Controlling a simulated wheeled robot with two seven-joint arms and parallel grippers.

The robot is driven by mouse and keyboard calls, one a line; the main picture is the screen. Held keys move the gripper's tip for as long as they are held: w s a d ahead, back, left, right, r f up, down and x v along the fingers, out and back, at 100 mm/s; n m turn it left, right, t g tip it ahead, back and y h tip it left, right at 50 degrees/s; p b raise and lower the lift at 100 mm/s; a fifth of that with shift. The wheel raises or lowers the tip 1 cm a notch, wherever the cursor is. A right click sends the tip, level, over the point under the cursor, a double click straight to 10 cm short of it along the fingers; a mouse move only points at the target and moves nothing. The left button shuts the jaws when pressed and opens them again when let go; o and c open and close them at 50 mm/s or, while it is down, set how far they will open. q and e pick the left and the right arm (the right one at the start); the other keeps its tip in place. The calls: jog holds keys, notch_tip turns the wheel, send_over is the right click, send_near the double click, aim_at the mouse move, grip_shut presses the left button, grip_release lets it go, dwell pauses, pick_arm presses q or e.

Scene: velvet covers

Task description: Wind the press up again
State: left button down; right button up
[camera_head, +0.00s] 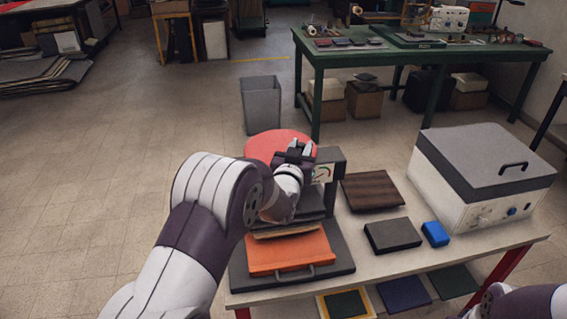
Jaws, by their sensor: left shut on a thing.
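The press stands at the left end of the near table, with a dark base (337,268), an orange tray (290,254) with a handle, and a dark upright with a small gauge (323,173). Its round red handwheel (264,143) is at the top. My left gripper (303,149) is at the right part of the wheel and is shut on it. My left forearm and wrist hide much of the press head and the left side of the press. Of my right arm only links show at the bottom right corner; its gripper is out of view.
On the near table (411,266) lie a brown wooden board (372,191), a dark block (392,236) and a blue block (435,234). A white box with a grey lid (483,158) stands at the right. A grey bin (261,104) and a green workbench (400,62) are behind.

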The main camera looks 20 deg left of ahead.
pick_arm(q)
jog(key=shift+w+d+n+y, duration=0.45)
jog(key=shift+w+n+y, duration=0.2)
jog(key=shift+n+y, duration=0.4)
jog(key=y, duration=0.1)
jog(key=w+n+g+y, duration=0.1)
jog(key=y, duration=0.1)
jog(key=n+g+y, duration=0.1)
jog(key=shift+w+d+r+y, duration=0.15)
jog(key=shift+w+d+y, duration=0.1)
jog(key=shift+w, duration=0.15)
jog(key=shift+w+a, duration=0.1)
jog(key=shift+w, duration=0.4)
jog(key=c, duration=1)
grip_release()
jog(key=b+v, duration=0.2)
jog(key=v, duration=1)
jog(key=shift+s+d, duration=0.2)
jog(key=shift+s, duration=0.1)
